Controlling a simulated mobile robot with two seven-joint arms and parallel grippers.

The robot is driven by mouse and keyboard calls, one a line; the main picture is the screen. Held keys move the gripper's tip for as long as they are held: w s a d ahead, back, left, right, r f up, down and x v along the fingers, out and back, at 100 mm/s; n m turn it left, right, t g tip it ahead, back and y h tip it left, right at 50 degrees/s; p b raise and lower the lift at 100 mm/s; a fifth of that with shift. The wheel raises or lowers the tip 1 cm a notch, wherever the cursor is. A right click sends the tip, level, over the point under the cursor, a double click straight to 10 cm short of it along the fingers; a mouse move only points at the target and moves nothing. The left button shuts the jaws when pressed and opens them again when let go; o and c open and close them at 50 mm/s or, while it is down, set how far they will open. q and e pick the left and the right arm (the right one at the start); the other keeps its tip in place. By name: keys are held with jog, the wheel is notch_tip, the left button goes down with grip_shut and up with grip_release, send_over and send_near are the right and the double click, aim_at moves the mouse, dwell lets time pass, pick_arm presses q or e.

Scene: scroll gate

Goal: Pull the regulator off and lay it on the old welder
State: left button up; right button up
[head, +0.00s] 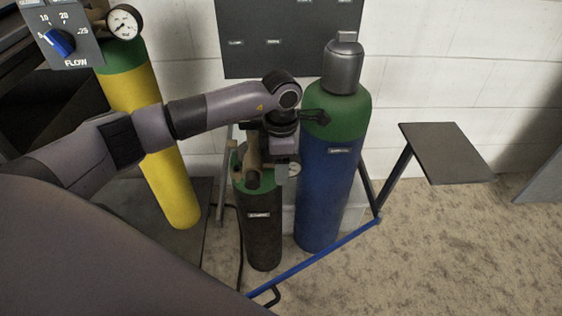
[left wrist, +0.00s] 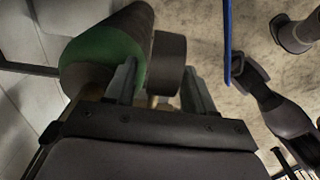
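The regulator (head: 293,170) shows as a small pale gauge and brass-coloured parts at the top of the short dark cylinder with a green shoulder (head: 258,225). My left gripper (head: 280,172) is over this cylinder's top, at the regulator, and hides part of it. In the left wrist view, my left gripper's fingers (left wrist: 160,92) stand apart with a dark round part (left wrist: 168,62) and a bit of brass between or just beyond them. A gap shows beside the left finger, so no firm grip is visible. I cannot make out the old welder for sure.
A tall blue cylinder (head: 328,190) stands close to the right. A yellow cylinder (head: 150,100) stands left, behind my arm. A panel with a flow dial (head: 68,42) is top left. A blue bar (head: 320,254) runs in front. A flat dark shelf (head: 450,155) is at right, empty.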

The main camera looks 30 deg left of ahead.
pick_arm(q)
grip_shut()
jog(key=c, duration=0.7)
grip_release()
jog(key=shift+r, duration=0.1)
grip_shut()
jog(key=shift+s+d, duration=0.2)
jog(key=shift+s, duration=0.05)
jog(key=shift+s+d+p, duration=0.5)
jog(key=shift+s+p, duration=0.15)
jog(key=shift+s, duration=0.2)
jog(key=shift+s+d+p, duration=0.5)
jog(key=shift+s+p, duration=0.15)
jog(key=shift+s, duration=0.2)
